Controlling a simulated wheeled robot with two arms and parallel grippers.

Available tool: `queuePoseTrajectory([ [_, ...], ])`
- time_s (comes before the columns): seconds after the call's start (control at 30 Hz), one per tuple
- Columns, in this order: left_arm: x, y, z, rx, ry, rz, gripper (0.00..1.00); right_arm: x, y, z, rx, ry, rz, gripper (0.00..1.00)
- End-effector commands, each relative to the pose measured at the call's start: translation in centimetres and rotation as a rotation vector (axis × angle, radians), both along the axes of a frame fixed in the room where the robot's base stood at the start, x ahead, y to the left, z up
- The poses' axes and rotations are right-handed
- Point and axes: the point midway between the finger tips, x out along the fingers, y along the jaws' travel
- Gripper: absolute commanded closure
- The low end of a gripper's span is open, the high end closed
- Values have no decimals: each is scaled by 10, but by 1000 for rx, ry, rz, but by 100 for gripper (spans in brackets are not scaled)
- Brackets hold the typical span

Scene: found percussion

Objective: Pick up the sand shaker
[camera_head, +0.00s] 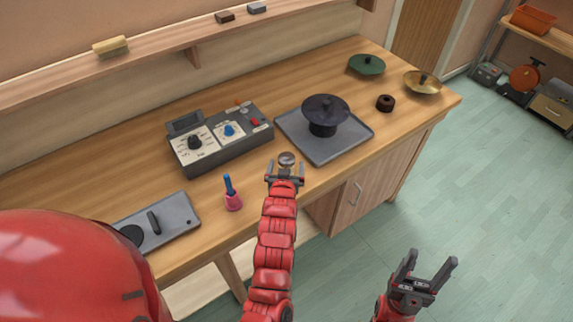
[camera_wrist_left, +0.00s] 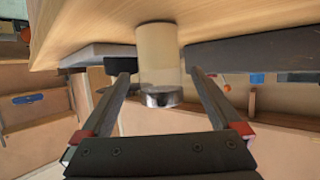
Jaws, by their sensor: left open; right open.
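The sand shaker (camera_head: 287,159) stands upright near the front edge of the wooden bench. In the left wrist view it is a beige cylinder (camera_wrist_left: 158,55) with a shiny metal cap, and the picture is upside down. My left gripper (camera_head: 285,166) is open, with its fingers on either side of the shaker. In the left wrist view the fingers are spread with the shaker between their tips, and gaps show on both sides. My right gripper (camera_head: 427,272) is open and empty over the floor, away from the bench.
A grey control box (camera_head: 243,150) stands behind left.

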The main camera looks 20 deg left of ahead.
Motion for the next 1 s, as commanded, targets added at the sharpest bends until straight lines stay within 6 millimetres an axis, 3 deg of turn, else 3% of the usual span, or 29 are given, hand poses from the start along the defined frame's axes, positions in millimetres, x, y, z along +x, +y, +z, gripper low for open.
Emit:
queuePoseTrajectory([
  [0.17,18,6,-5,1,6,0,2,0,0,19,0,0,0,35],
  [0.4,37,10,-14,1,1,1,2,0,0,24,0,0,0,35],
  [0.7,39,10,-17,0,0,0,2,0,0,24,0,0,0,35],
  [0.77,39,10,-17,1,0,0,9,0,0,24,0,0,0,35],
  [1.0,39,10,-17,1,0,0,52,0,0,24,0,0,0,35],
])
